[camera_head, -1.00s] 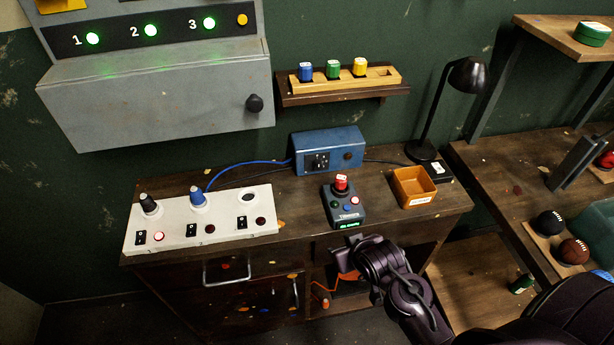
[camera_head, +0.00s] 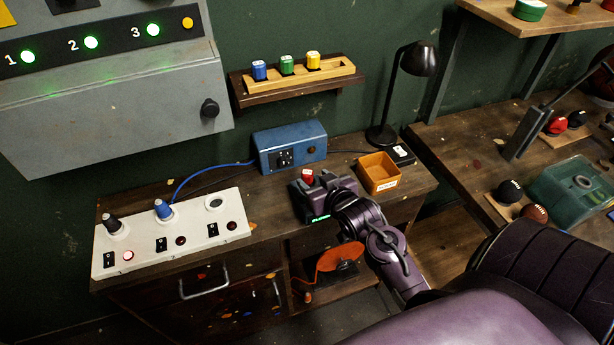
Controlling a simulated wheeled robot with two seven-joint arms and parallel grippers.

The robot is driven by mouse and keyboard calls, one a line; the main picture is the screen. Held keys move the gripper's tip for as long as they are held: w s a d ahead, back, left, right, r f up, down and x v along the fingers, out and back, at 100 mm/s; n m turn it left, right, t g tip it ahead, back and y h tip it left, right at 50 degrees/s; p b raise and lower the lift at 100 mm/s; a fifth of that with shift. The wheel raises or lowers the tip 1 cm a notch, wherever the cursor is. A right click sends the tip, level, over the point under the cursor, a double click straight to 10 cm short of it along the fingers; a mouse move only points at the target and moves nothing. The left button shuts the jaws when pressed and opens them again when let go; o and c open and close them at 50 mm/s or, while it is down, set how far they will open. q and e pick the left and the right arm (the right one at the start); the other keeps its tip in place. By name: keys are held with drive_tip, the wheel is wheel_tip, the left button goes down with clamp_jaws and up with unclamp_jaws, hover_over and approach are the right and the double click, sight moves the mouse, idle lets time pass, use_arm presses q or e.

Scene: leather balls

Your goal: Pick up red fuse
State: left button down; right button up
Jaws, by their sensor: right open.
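The red fuse (camera_head: 307,174) with a pale top stands upright in the small dark tester (camera_head: 320,217), whose green display glows at its front edge. The tester is on the wooden cabinet top (camera_head: 265,205). My right gripper (camera_head: 314,184) is open and over the tester, close to the fuse. It hides much of the tester and the fuse's lower part. I cannot tell whether the fingers touch the fuse or are around it. My left gripper is out of view.
A blue box (camera_head: 290,148) stands behind the tester, and an orange tray (camera_head: 379,173) stands to its right. A white switch panel (camera_head: 170,235) lies to the left. A black lamp (camera_head: 384,134) stands behind. Blue, green and yellow fuses sit in a shelf rack (camera_head: 335,71).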

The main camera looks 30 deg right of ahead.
sight(305, 172)
drive_tip(key=x, duration=0.1)
drive_tip(key=p+x, duration=0.1)
drive_tip(key=x, duration=0.1)
drive_tip(key=p+x, duration=0.1)
drive_tip(key=x, duration=0.1)
drive_tip(key=shift+w+a+r, duration=0.15)
drive_tip(key=shift+a+r, duration=0.05)
drive_tip(key=shift+r, duration=0.05)
drive_tip(key=shift+w+f, duration=0.25)
drive_tip(key=shift+w, duration=0.1)
drive_tip(key=shift+s, duration=0.1)
drive_tip(key=shift+c, duration=1.1)
drive_tip(key=c, duration=0.9)
drive_tip(key=shift+r, duration=0.15)
